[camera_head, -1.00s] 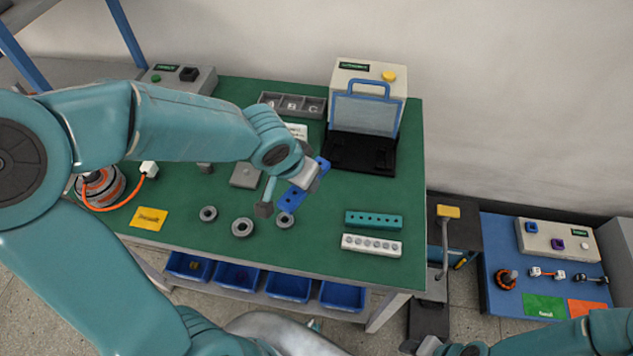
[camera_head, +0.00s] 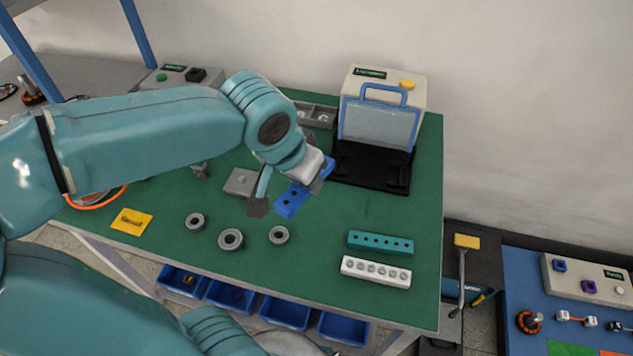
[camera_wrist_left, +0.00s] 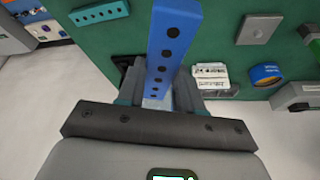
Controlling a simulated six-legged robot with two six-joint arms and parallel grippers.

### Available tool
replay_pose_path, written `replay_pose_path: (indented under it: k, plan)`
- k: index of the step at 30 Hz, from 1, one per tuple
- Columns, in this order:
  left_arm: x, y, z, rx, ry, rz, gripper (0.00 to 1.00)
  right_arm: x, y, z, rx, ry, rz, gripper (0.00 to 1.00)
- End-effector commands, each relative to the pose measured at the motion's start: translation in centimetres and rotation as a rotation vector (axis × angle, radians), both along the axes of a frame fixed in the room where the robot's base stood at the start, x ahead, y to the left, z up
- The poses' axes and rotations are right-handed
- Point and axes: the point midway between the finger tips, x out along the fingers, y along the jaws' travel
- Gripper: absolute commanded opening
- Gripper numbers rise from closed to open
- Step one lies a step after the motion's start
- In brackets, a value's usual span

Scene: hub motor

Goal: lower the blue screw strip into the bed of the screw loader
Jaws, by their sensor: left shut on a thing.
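A blue screw strip (camera_head: 290,203) with a row of holes is in my left gripper (camera_head: 291,192), above the green table. In the left wrist view the strip (camera_wrist_left: 176,45) stands long between the fingers of the gripper (camera_wrist_left: 158,90), its near end toward the palm. The fingers hide part of it. What looks like the screw loader (camera_head: 410,92), a pale box with a yellow button, stands at the back right. Its black bed (camera_head: 372,178) lies in front, under a raised clear cover with a blue handle. The strip is left of the bed, apart from it. My right gripper is not in view.
A teal strip (camera_head: 380,243) and a white strip (camera_head: 376,272) lie at the table's front right. Grey rings (camera_head: 231,239) and a grey block (camera_head: 240,182) lie nearby. A divided grey tray (camera_head: 318,115) stands left of the loader.

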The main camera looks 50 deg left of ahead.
Motion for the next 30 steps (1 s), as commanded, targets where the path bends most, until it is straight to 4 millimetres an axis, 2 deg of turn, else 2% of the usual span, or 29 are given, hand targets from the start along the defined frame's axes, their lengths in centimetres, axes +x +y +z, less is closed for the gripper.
replay_pose_path:
  k: [1,6,17,23,30]
  plan:
    - [-0.2,0.3,-0.4,0.0,-0.002,0.012,0.0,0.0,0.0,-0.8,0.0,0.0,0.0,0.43]
    - [-0.9,1.2,-0.6,0.0,-0.001,0.044,0.0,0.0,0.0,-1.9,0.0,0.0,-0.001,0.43]
    - [-1.1,1.9,-1.2,0.001,0.001,0.063,0.0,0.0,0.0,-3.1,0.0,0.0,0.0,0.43]
    - [0.8,2.1,-1.1,-0.001,0.002,-0.024,0.0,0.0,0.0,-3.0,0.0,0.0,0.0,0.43]
    - [4.1,2.4,-1.0,-0.001,0.002,-0.187,0.0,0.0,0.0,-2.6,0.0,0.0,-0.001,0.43]
